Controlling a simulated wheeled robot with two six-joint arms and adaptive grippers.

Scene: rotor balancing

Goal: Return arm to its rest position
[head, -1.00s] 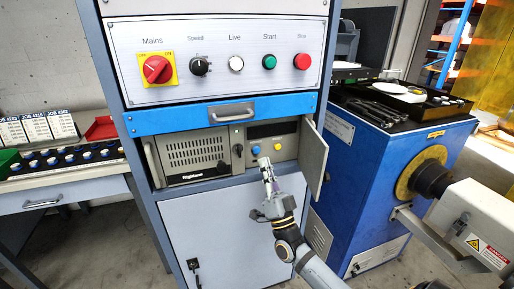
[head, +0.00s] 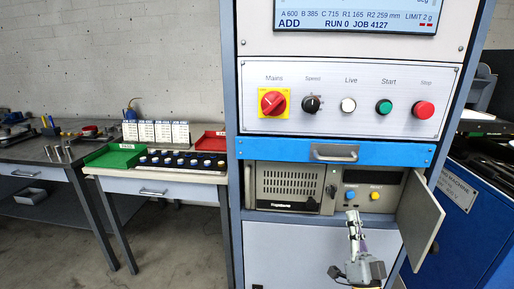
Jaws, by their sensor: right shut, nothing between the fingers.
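My right gripper (head: 353,222) is shut and empty. It is low in the head view, pointing up, in front of the open bay of the control cabinet (head: 232,120). Its tips appear just below the blue and yellow buttons (head: 375,195); whether they touch anything cannot be told. Most of the right arm is below the picture. My left gripper is out of view.
A small grey door (head: 422,222) stands open to the right of the gripper. A blue drawer (head: 390,152) is above. A bench with a green tray (head: 115,156) and red tray (head: 211,141) stands left. A blue machine (head: 460,215) is at right.

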